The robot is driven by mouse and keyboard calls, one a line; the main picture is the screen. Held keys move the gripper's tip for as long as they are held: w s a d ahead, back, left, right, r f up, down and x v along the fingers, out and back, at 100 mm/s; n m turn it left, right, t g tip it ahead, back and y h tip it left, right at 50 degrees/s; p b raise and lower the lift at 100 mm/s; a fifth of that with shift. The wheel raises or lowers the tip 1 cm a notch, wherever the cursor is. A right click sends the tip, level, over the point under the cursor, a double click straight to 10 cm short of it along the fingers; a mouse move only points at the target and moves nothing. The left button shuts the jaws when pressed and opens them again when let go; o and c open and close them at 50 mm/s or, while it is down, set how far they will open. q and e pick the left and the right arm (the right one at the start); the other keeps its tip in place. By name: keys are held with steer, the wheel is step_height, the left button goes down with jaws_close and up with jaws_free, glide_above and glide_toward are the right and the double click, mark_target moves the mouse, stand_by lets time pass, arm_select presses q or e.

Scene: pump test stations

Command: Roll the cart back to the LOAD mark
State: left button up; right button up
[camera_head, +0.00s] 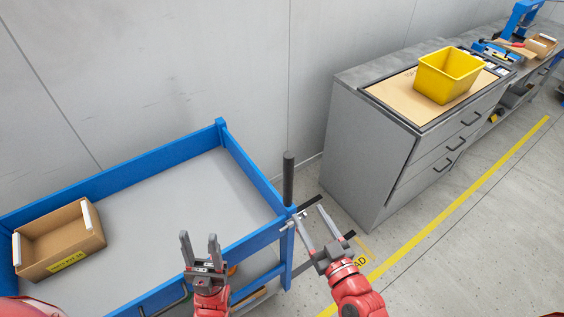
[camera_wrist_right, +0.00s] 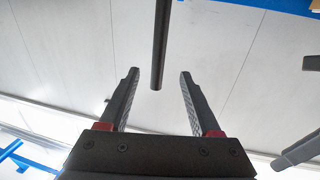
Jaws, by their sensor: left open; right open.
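The blue-framed cart (camera_head: 180,160) with a grey deck stands at the left by the wall. A dark upright post (camera_head: 288,178) rises at its right front corner. The LOAD mark (camera_head: 361,261) is on the floor right of the cart, with only "AD" readable; my right arm hides part of it. My right gripper (camera_head: 308,213) is open beside that corner. In the right wrist view the post (camera_wrist_right: 160,45) shows in line with the gap between the open fingers (camera_wrist_right: 159,74), touching neither. My left gripper (camera_head: 199,240) is open and empty over the cart's front side.
An open cardboard box (camera_head: 60,240) sits on the cart deck at left. A grey drawer cabinet (camera_head: 375,150) with a yellow bin (camera_head: 448,76) on top stands to the right of the cart. A yellow floor line (camera_head: 460,190) runs along it, with clear floor beyond.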

mark_target(284, 170)
steer(key=p+x, duration=0.1)
steer(key=x, duration=1.4)
steer(key=shift+w+a, duration=0.15)
steer(key=shift+w, duration=0.25)
steer(key=shift+w+a, duration=0.15)
steer(key=shift+w, duration=0.25)
steer(key=shift+f, duration=0.1)
jaws_close()
